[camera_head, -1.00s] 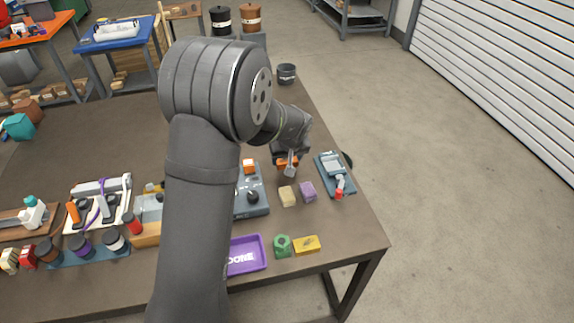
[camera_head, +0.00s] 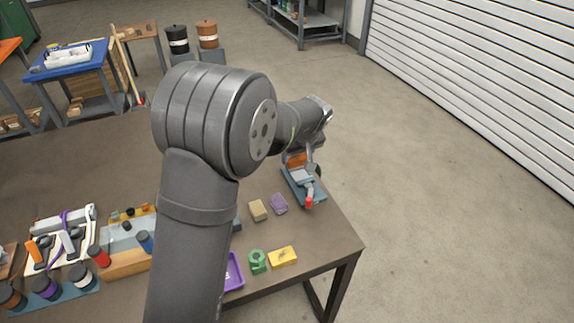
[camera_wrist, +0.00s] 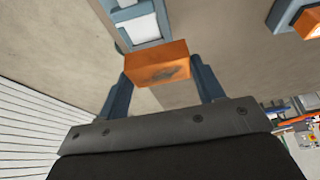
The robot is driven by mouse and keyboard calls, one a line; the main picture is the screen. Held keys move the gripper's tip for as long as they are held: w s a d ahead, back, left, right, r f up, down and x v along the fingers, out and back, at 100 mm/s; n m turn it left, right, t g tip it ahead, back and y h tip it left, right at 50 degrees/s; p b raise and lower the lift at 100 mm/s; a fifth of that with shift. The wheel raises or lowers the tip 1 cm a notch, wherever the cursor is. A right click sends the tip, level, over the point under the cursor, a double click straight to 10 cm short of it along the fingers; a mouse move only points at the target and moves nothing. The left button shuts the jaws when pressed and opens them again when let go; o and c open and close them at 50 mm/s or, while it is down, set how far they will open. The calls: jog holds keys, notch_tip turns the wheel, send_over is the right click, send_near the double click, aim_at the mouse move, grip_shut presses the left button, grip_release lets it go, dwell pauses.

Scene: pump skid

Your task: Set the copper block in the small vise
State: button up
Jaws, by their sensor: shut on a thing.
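My gripper (camera_wrist: 160,80) is shut on the copper block (camera_wrist: 157,62), which sits crosswise between the two blue-grey fingers. A dark smudge marks the block's face. The small vise (camera_wrist: 143,28) shows just beyond the block at the top of the wrist view, cut off by the frame edge. In the head view the block (camera_head: 296,160) appears at the far end of the blue-grey vise (camera_head: 305,187), which has a red-tipped handle (camera_head: 309,202). The gap between block and vise cannot be judged exactly.
A tan block (camera_head: 258,210) and a purple block (camera_head: 279,203) lie left of the vise. A green nut-shaped piece (camera_head: 258,261) and a yellow block (camera_head: 283,257) lie nearer the front edge. The table's right edge runs close by the vise. My arm hides the table's middle.

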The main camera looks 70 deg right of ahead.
jog(key=shift+s+d+f, duration=0.15)
jog(key=shift+d, duration=1.1)
jog(key=shift+d+f, duration=0.2)
jog(key=shift+f, duration=2.35)
jog(key=shift+f, duration=1.2)
jog(key=o, duration=1)
jog(key=v, duration=1.7)
jog(key=shift+s+a+r, duration=0.1)
jog(key=shift+r, duration=0.1)
